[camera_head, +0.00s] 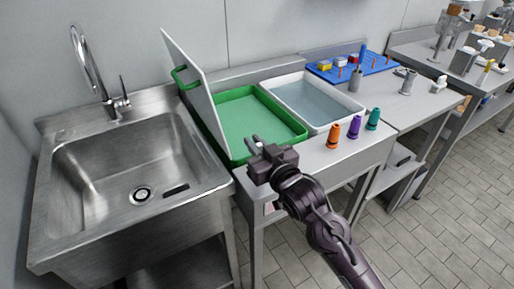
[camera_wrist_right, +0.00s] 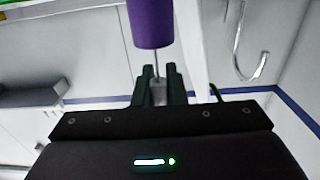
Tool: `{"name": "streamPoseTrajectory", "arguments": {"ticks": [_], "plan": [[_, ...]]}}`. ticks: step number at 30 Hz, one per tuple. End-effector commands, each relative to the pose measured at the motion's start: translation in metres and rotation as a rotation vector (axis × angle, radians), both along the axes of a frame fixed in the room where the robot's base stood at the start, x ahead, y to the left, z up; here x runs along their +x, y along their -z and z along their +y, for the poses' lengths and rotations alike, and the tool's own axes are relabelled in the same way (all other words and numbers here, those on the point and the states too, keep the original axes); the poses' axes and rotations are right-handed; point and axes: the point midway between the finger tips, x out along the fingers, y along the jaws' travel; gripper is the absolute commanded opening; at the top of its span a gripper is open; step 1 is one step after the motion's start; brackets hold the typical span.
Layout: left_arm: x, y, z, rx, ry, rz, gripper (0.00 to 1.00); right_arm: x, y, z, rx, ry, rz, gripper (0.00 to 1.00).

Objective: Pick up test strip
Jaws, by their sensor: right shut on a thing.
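My right gripper (camera_head: 256,144) is in front of the green tray's near edge in the head view. In the right wrist view its dark fingers (camera_wrist_right: 160,88) are shut on a thin grey rod (camera_wrist_right: 156,64). A purple cylinder (camera_wrist_right: 150,22) shows at the rod's upper end and is cut off by the top of the picture. I cannot make out a test strip for certain in either view. My left gripper is out of view.
A green tray (camera_head: 292,141) with a raised white lid (camera_head: 190,85) and a white tray (camera_head: 331,124) stand on the table. A steel sink (camera_head: 75,225) is at the left.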

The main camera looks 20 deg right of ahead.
Motion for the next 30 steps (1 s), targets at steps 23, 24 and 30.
{"name": "streamPoseTrajectory", "arguments": {"ticks": [23, 24, 30], "plan": [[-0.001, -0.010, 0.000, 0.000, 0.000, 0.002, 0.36, 0.000, -0.152, 0.000, 0.000, 0.001, -0.009, 0.00], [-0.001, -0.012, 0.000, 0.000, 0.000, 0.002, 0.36, 0.001, -0.161, 0.000, 0.001, 0.000, -0.007, 0.00], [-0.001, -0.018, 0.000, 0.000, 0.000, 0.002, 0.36, 0.001, -0.191, 0.000, 0.002, -0.001, -0.004, 0.00]]}}
